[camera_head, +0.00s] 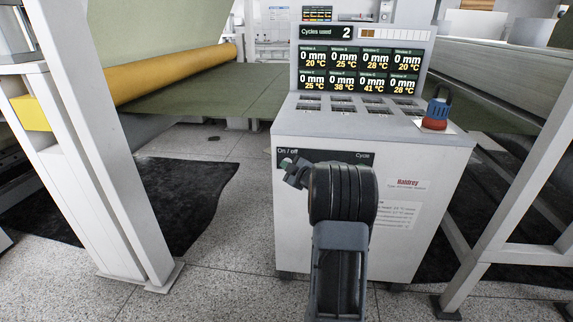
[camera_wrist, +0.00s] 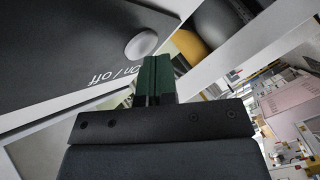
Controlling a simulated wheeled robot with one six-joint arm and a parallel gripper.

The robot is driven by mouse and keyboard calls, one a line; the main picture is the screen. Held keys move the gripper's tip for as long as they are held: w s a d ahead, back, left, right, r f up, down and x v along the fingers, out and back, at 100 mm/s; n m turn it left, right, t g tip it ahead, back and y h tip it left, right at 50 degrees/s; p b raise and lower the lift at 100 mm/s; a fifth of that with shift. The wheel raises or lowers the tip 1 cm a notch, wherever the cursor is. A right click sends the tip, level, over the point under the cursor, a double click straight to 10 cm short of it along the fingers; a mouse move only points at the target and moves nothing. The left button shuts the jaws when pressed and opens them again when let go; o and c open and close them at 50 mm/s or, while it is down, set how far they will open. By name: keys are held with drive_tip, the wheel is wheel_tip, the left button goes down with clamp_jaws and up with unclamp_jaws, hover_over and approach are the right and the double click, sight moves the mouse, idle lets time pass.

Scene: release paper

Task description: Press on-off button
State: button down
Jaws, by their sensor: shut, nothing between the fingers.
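The on/off button is a round, pale grey knob (camera_wrist: 141,45) on a dark panel (camera_wrist: 60,40) marked "On / off" in the wrist view. In the head view that panel (camera_head: 352,156) is on the upper front of the white machine, with "On / off" at its left end and "Cycle" at its right. In the head view my gripper (camera_head: 289,166) is at the panel's left end and partly covers the button area. I cannot tell whether it touches the button.
The white machine (camera_head: 420,249) carries a display board (camera_head: 360,60) with several temperature readouts. A red knob with a blue padlock (camera_head: 435,117) sits on its right top. White frame posts (camera_head: 125,180) stand left, and a railing (camera_head: 510,200) stands right. Speckled floor (camera_head: 215,255) is open left of the machine.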

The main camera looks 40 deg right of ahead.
idle(0.5)
drive_tip(key=shift+s+a, duration=0.25)
drive_tip(key=shift+s, duration=0.05)
drive_tip(key=s+a+b, duration=0.2)
drive_tip(key=s+a, duration=0.2)
drive_tip(key=shift+s, duration=0.15)
idle(0.5)
drive_tip(key=shift+a, duration=0.1)
idle(0.3)
